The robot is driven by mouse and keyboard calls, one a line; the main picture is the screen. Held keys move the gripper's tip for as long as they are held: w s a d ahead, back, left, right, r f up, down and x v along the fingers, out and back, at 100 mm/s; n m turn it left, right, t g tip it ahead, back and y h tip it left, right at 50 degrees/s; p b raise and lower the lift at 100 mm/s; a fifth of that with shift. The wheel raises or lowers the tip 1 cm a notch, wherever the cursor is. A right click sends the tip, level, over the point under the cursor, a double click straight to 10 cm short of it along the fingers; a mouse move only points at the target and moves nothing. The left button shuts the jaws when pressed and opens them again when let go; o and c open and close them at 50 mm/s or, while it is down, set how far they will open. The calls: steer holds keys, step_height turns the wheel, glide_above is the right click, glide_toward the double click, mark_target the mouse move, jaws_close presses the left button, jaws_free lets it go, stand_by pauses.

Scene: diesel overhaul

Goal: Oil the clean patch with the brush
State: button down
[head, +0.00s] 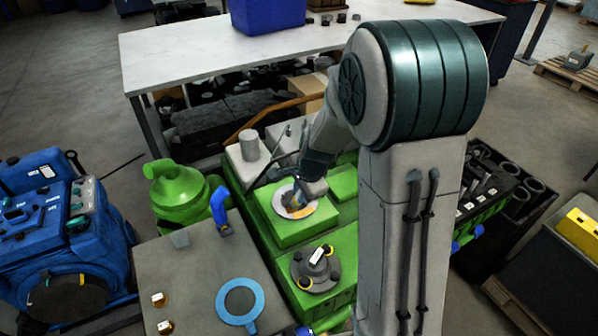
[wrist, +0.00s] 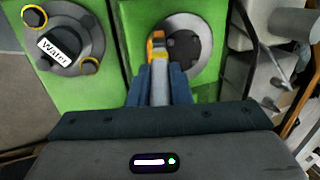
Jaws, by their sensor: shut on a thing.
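My gripper (wrist: 160,82) is shut on the brush (wrist: 158,48), which has a grey handle and an orange-yellow head. In the head view my gripper (head: 306,188) is low over a green engine block, and the brush's orange end (head: 295,206) shows below it. A round pale grey plate with a darker middle (head: 307,211) lies on the block top under the brush; it also shows in the wrist view (wrist: 201,32). This looks like the patch. The brush head overlaps the plate's left part in the wrist view; I cannot tell whether it touches.
A dark round cap labelled "Water" (head: 316,268) stands on the block nearby. A grey bench top with a blue ring (head: 240,301) is front left. A green housing (head: 178,195) stands left of the block. A white table (head: 200,52) is behind; a dark parts tray (head: 490,180) is right.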

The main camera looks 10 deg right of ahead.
steer(key=shift+r+p, duration=2.1)
steer(key=shift+r, duration=0.7)
steer(key=shift+s, duration=0.1)
